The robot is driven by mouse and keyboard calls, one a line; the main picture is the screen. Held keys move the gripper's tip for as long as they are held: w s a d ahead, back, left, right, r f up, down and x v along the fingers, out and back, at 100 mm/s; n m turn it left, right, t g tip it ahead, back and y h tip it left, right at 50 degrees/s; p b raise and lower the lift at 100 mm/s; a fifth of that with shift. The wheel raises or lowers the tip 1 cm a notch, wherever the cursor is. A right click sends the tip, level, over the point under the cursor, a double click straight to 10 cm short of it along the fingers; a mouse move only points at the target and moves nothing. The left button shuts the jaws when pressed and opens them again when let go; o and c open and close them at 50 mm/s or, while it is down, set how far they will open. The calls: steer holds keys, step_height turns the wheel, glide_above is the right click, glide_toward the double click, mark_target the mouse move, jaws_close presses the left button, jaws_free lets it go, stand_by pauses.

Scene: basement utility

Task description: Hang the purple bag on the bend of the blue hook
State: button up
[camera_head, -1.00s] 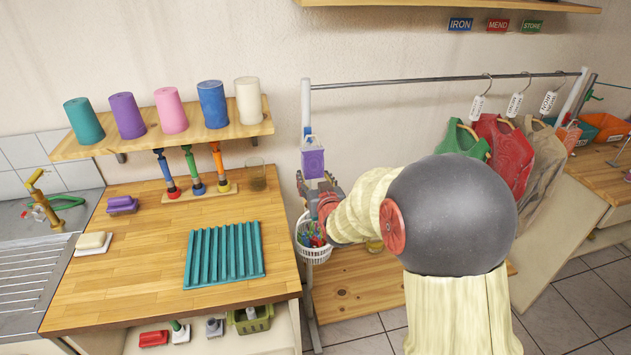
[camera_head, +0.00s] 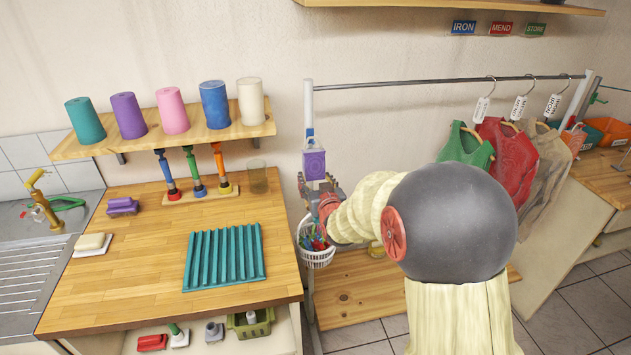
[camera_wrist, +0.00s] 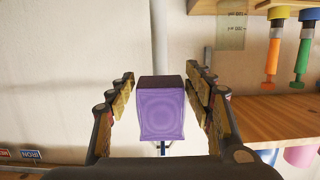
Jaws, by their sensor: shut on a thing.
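The purple bag (camera_head: 314,165) is upright in front of the white rail post, just above my gripper (camera_head: 320,190). In the wrist view the bag (camera_wrist: 161,112) fills the space between the fingers of my gripper (camera_wrist: 162,85), its dark end towards the fingertips. My gripper is shut on the bag. A small blue piece, seemingly the blue hook (camera_head: 309,132), shows on the post just above the bag. In the wrist view a thin blue part (camera_wrist: 163,148) shows beyond the bag. I cannot tell whether the bag's loop is around the hook or only in front of it.
A white basket (camera_head: 316,257) with colourful items hangs below my gripper. The wooden counter (camera_head: 120,270) with a teal ribbed mat (camera_head: 224,256) lies left. Several clothes hang on the rail (camera_head: 430,82) to the right.

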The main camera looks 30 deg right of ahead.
steer(key=o, duration=1.2)
steer(key=v, duration=1.2)
steer(key=shift+f, duration=0.1)
